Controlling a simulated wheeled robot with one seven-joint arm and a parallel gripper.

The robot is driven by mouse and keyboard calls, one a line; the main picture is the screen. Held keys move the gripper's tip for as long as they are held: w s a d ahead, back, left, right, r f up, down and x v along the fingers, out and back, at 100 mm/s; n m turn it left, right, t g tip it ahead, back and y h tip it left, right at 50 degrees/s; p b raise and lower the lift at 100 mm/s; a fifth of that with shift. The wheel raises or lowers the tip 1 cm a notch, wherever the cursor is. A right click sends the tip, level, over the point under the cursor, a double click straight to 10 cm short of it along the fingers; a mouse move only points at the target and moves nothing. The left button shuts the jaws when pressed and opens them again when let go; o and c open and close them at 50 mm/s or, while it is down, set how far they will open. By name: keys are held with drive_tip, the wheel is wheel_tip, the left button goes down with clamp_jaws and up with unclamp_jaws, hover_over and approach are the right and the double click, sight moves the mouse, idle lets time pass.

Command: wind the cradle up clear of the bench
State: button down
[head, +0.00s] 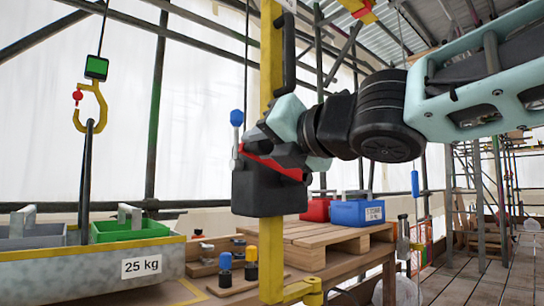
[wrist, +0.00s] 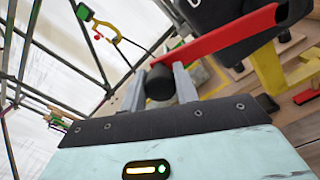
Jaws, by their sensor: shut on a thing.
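The cradle (head: 60,275), a grey trough marked 25 kg, is at the left over the wooden bench (head: 215,298); I cannot tell whether it touches. A dark sling (head: 86,180) rises from it to a yellow hook (head: 98,100) under a green block (head: 96,67). The hook also shows in the wrist view (wrist: 102,30). A black winch (head: 268,195) sits on a yellow post (head: 271,50), with a red crank (head: 285,168). In the wrist view my gripper (wrist: 160,78) is shut on the black knob (wrist: 160,86) at the end of the red crank (wrist: 220,36).
The cradle carries a green box (head: 130,230) and a grey box (head: 30,240). On the bench are a pallet (head: 305,235), a blue crate (head: 357,213), a red crate (head: 317,209) and dark pegs (head: 225,272). A plank walkway (head: 460,285) is open at the right.

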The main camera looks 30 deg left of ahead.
drive_tip(key=shift+s+a+f+n+b, duration=0.15)
drive_tip(key=shift+f+n+b, duration=0.45)
drive_tip(key=shift+f+b, duration=0.3)
drive_tip(key=shift+s+d+f+n+b, duration=0.1)
drive_tip(key=shift+f+n+b, duration=0.6)
drive_tip(key=shift+f, duration=0.25)
drive_tip(key=c, duration=1.1)
unclamp_jaws()
drive_tip(key=shift+o, duration=0.2)
drive_tip(key=shift+r, duration=0.1)
drive_tip(key=v, duration=1.7)
